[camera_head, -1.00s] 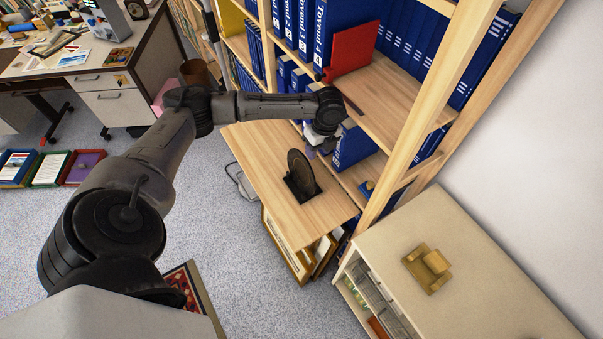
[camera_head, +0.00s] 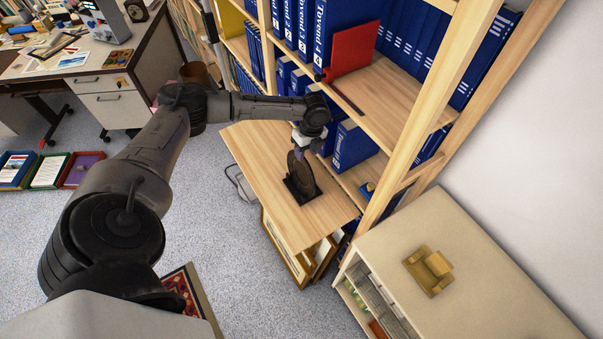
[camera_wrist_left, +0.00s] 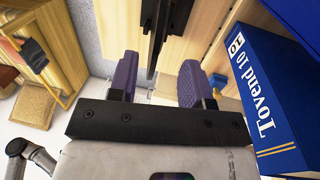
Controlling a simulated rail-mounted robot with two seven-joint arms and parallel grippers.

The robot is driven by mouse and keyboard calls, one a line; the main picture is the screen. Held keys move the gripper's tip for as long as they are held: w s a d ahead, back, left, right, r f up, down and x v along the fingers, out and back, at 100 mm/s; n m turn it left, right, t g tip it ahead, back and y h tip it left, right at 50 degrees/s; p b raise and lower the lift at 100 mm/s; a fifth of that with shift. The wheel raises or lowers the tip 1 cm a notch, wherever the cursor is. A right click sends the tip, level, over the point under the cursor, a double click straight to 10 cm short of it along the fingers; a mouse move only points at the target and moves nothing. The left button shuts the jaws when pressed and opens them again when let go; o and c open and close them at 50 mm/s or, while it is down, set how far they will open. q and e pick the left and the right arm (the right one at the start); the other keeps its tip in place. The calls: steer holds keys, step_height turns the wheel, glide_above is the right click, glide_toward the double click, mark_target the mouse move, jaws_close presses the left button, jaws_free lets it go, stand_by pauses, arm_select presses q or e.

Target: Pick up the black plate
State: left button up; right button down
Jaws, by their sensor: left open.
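The black plate (camera_head: 300,170) stands on edge in a small black stand (camera_head: 301,190) on the light wooden table (camera_head: 262,165). My left gripper (camera_head: 305,142) is at the plate's upper edge, below the end of my left arm. In the left wrist view, its two purple-padded fingers (camera_wrist_left: 156,78) are apart. The plate (camera_wrist_left: 153,45) shows there almost edge-on as a dark strip, in line with the gap between the fingers. I cannot tell whether either finger touches it. My right gripper does not show.
A shelf with blue binders (camera_head: 355,145) rises close behind and right of the plate. A red binder (camera_head: 353,47) sits on a shelf board above. Framed prints (camera_head: 285,245) lean under the table. A cream cabinet (camera_head: 465,270) stands at the right. The table's left part is clear.

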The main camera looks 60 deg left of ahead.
mark_target(304, 162)
arm_select(q)
steer(key=shift+s+f, duration=0.25)
steer(key=shift+f, duration=1.05)
steer(key=shift+s+f, duration=0.2)
steer(key=shift+f, duration=1.05)
steer(key=shift+d, duration=0.1)
jaws_close()
